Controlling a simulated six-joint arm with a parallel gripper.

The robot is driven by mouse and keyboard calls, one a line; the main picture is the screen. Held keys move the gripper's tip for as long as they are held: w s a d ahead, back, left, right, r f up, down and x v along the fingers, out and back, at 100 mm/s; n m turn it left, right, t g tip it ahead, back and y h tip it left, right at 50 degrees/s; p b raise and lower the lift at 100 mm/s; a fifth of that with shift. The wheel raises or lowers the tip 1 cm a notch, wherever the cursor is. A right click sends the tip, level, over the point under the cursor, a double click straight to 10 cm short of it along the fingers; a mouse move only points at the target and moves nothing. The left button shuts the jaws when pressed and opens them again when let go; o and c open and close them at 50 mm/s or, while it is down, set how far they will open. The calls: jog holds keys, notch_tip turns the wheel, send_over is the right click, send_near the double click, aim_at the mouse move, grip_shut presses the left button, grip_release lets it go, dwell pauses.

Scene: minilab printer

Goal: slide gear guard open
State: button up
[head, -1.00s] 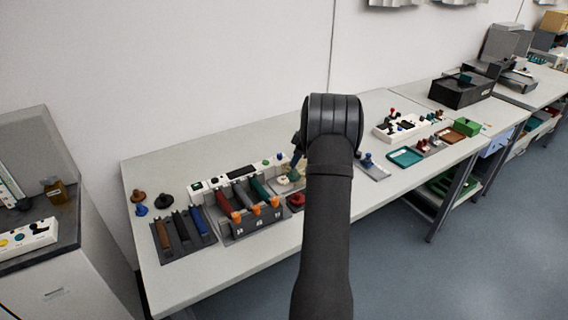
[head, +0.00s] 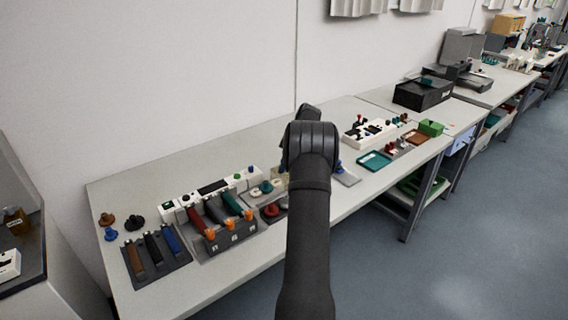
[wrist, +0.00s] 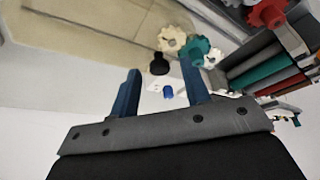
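The gear station shows in the head view left of my arm, with a teal gear (head: 266,187) and pale gears on it. A beige see-through panel (head: 279,173), which looks like the gear guard, stands at its back, partly hidden by my arm. In the wrist view a large tan panel (wrist: 100,28), probably the same guard, fills the upper left. A cream gear (wrist: 172,40) and the teal gear (wrist: 199,50) are to its right. My gripper (wrist: 161,82) has its two blue fingers apart, with nothing held between them. My arm hides the gripper in the head view.
Left of the gears stand a rack with coloured cylinders (head: 222,212) and a grey tray (head: 154,256) with similar ones. A red round part (head: 271,210) sits in front of the gears. A teal tray (head: 374,161) lies to the right.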

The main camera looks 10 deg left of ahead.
jog(key=v, duration=1.7)
jog(key=shift+r, duration=0.25)
jog(key=x, duration=1.7)
jog(key=shift+f, duration=0.35)
jog(key=shift+s, duration=0.1)
jog(key=shift+r, duration=0.1)
